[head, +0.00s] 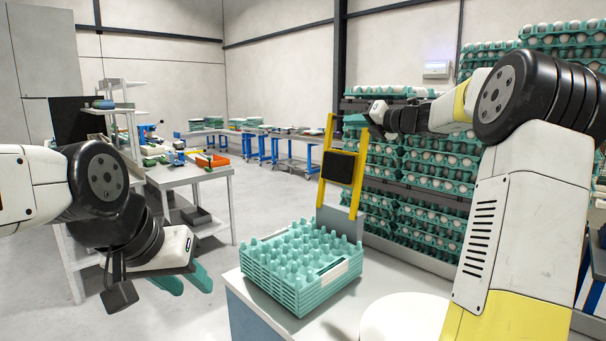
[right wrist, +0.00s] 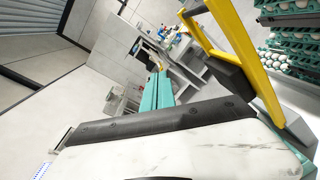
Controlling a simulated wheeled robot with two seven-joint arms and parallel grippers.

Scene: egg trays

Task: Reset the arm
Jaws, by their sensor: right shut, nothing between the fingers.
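My left gripper (head: 188,282) hangs at the lower left of the head view, beside the near table and apart from it. Its two teal fingers show with a gap between them, empty. My right arm rises at the right of the head view and bends back towards the middle. My right gripper (right wrist: 160,88) shows in the right wrist view with its teal fingers together and nothing between them. In the head view its fingers are hidden. A stack of empty teal egg trays (head: 318,283) sits on the near table (head: 385,285), clear of both grippers.
A yellow frame (head: 329,150) with a dark pad stands behind the tray stack; it also shows in the right wrist view (right wrist: 237,55). Racks of egg-filled trays (head: 440,165) line the right side. A grey workbench (head: 190,172) stands at the left. Open floor lies between.

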